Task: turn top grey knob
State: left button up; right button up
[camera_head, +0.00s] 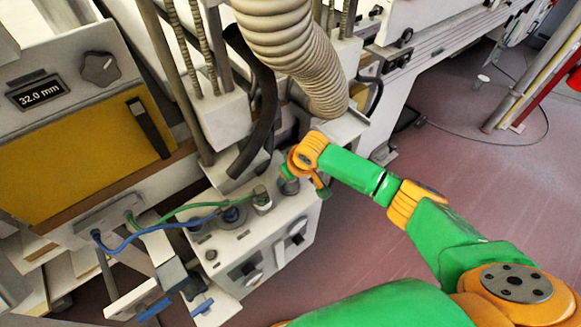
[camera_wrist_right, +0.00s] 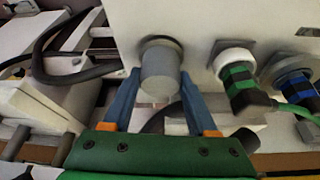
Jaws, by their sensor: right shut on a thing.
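The grey knob (camera_wrist_right: 160,76) is a plain round cylinder standing out from a pale panel in the right wrist view. My right gripper (camera_wrist_right: 160,86) has its two blue fingers on either side of this knob and is shut on it. In the head view my right gripper (camera_head: 288,184) is at the far end of the top of a white control box (camera_head: 262,240), and it hides the knob there. My left gripper is not in view.
Beside the knob are a green-banded connector (camera_wrist_right: 237,85) and a blue-banded connector (camera_wrist_right: 290,80). Dark knobs (camera_head: 297,238) sit on the box's side. A ribbed hose (camera_head: 300,55) hangs above the gripper. Floor at right (camera_head: 480,160) is mostly clear.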

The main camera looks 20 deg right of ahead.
jog(key=shift+a+r+m+h+p, duration=0.15)
jog(key=shift+m+h+p, duration=0.25)
jog(key=shift+m+p, duration=0.55)
jog(key=shift+m, duration=0.65)
jog(key=shift+w+m+h+p, duration=0.1)
jog(key=shift+m+h+p, duration=0.2)
jog(key=shift+p, duration=0.05)
jog(key=o, duration=1.4)
jog(key=shift+c, duration=0.2)
jog(key=p+v, duration=0.1)
jog(key=v, duration=0.5)
jog(key=shift+s+r, duration=0.3)
jog(key=shift+r, duration=0.05)
